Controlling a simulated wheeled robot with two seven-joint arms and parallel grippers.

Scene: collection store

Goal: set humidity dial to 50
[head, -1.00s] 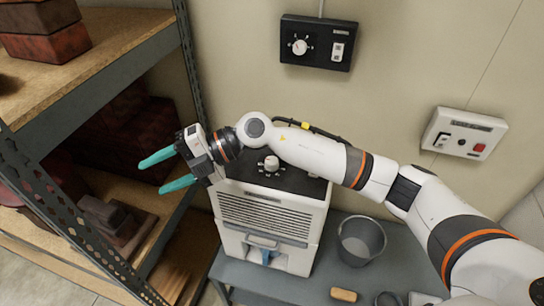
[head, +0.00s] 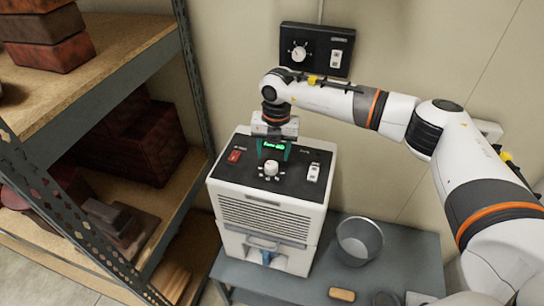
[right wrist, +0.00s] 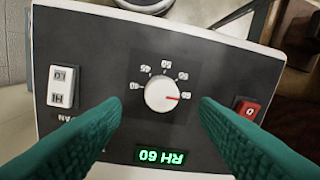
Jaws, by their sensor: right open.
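The white humidity dial (head: 271,168) sits on the black top panel of the white dehumidifier. In the right wrist view the dial (right wrist: 161,95) appears upside down, its red mark pointing at the label that reads 60. The green display (right wrist: 160,156) reads RH 60. My right gripper (head: 273,152) points down over the panel, just behind the dial in the head view. Its teal fingers are open, one on each side of the dial in the wrist view, apart from it. My left gripper is not in view.
A red switch (head: 234,156) and a white fan switch (head: 313,172) flank the dial. A black wall control box (head: 312,50) with another dial is behind. A metal shelf with bricks stands left. A grey bucket (head: 360,240) stands on the bench to the right.

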